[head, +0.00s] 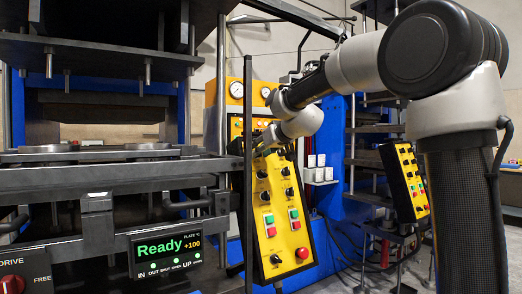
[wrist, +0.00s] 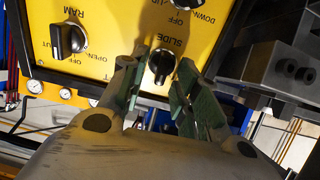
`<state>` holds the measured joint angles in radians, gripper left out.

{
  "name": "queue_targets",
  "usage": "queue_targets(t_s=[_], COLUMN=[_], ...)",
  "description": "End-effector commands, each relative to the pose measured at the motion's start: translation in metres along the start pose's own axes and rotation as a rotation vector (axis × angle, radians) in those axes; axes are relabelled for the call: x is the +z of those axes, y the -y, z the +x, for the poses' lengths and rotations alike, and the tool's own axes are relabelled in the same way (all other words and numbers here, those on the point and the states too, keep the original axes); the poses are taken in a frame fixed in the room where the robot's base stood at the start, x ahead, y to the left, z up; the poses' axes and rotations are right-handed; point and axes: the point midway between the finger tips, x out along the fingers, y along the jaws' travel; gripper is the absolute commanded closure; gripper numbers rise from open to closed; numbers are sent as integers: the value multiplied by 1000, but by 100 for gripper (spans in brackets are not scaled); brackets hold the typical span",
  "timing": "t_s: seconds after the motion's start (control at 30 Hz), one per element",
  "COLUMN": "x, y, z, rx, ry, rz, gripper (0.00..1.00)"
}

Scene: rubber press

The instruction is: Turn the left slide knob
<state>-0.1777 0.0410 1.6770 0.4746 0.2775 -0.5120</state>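The yellow control panel (head: 280,220) stands tilted right of the press. In the wrist view, where the lettering is upside down, its black slide knob (wrist: 161,65) sits beside the word SLIDE, near the panel's edge. My gripper (wrist: 161,78) is open, with one green-padded finger on each side of this knob. I see no clear grip on it, and whether a pad touches it I cannot tell. In the head view my gripper (head: 268,143) is at the panel's upper part and hides some of it.
A RAM knob (wrist: 68,40) and an up-down knob lie close to the slide knob. A drive knob (head: 12,284) is at lower left. A dark upright post (head: 248,190) stands just left of the panel. A second yellow panel (head: 405,180) is at right.

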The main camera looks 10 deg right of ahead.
Motion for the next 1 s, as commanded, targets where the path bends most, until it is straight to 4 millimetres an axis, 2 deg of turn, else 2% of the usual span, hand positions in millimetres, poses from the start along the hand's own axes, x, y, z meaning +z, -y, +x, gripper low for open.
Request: queue_targets(t_s=[0.27,0.43,0.77,1.0], x=[0,0,1,1], y=[0,0,0,-1], z=[2,2,2,2], rx=[0,0,-1,-5], ry=[0,0,2,3], rz=[0,1,14,106], gripper=[71,100,100,100])
